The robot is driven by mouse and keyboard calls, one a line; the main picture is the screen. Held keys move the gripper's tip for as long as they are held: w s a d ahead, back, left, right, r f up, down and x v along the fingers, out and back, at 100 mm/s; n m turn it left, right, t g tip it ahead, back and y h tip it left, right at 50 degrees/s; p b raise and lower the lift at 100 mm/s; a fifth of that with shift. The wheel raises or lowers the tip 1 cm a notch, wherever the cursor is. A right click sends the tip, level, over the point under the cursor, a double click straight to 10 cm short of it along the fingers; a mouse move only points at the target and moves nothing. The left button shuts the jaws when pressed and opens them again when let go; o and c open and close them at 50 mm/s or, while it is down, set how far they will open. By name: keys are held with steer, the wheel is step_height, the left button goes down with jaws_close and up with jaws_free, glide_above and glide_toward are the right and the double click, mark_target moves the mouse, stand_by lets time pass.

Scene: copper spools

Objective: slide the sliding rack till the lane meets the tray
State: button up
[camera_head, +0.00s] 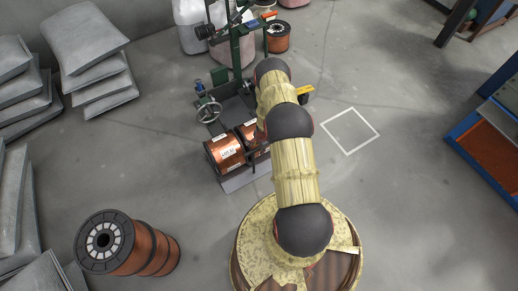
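A dark green machine (236,52) with a handwheel (209,112) stands at upper centre. At its near side, copper spools with white labels (227,152) lie on a low grey base (245,179), which looks like the sliding rack. A dark flat surface (236,108) behind the spools may be the tray; I cannot tell for sure. My arm reaches up the picture from the bottom and covers the right side of the spools and machine. My gripper is hidden behind my arm, so its contact with the rack cannot be seen. The lane's alignment is also hidden.
Stacked grey sacks (88,50) line the left side. Another spool (278,37) stands behind the machine. A white square outline (350,114) marks bare floor at right. A blue-edged rack (484,155) stands at the right edge.

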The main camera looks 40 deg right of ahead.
steer(key=shift+c, duration=1.4)
jaws_close()
